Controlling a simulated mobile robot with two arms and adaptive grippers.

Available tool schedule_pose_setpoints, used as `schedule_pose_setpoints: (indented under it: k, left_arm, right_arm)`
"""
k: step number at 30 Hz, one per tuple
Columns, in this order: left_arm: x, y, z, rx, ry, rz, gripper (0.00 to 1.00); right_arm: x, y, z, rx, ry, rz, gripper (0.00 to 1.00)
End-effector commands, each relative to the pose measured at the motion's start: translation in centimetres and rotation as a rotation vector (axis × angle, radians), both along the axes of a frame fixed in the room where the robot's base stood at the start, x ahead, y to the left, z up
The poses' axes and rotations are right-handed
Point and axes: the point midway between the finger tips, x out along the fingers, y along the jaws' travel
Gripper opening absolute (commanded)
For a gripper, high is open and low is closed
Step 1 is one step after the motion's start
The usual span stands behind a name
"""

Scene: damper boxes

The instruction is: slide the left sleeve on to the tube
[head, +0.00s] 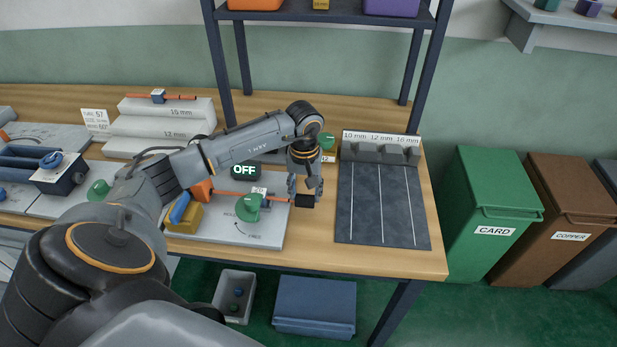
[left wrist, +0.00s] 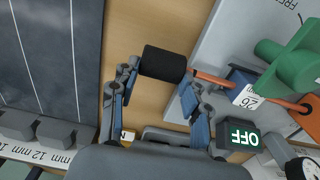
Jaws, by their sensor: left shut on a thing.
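My left gripper (head: 305,190) is shut on a black sleeve (head: 305,201), a short dark cylinder held near the right edge of the white fixture plate (head: 215,235). In the left wrist view the sleeve (left wrist: 163,63) lies crosswise between the fingertips (left wrist: 162,74). The thin orange tube (head: 228,194) lies across the fixture, its free end pointing at the sleeve. In the left wrist view the tube (left wrist: 214,79) lies roughly in line with the sleeve. My right gripper is not in view.
A green clamp (head: 248,208) and a small blue labelled block (left wrist: 243,88) stand at the tube. A display reading OFF (head: 244,171) is behind it. A dark lined mat (head: 382,205) lies right of the gripper, empty. Shelf posts (head: 412,65) rise behind.

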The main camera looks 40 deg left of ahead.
Motion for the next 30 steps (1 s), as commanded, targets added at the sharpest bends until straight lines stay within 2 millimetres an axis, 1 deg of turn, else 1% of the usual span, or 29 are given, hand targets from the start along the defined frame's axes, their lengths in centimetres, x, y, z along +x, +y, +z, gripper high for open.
schedule_pose_setpoints:
  k: [15, 25, 26, 27, 29, 30]
  left_arm:
    - [-0.8, 1.3, 0.0, 0.001, 0.000, 0.000, 0.37]
    - [-0.9, 1.4, 0.0, 0.001, 0.001, 0.000, 0.37]
    - [-0.9, 1.4, 0.0, 0.001, 0.001, 0.000, 0.52]
    - [-0.9, 1.4, 0.0, 0.001, 0.001, 0.000, 0.60]
    - [-0.9, 1.4, 0.0, 0.001, 0.001, 0.000, 0.73]
    - [-0.9, 1.4, 0.0, 0.001, 0.001, 0.000, 0.73]
  right_arm:
    - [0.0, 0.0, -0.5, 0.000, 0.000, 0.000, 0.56]
    - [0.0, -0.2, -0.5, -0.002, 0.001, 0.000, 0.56]
    - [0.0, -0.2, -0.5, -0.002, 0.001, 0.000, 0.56]
    - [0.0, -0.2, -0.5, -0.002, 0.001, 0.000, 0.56]
    - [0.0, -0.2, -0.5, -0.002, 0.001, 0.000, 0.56]
    - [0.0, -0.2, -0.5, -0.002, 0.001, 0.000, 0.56]
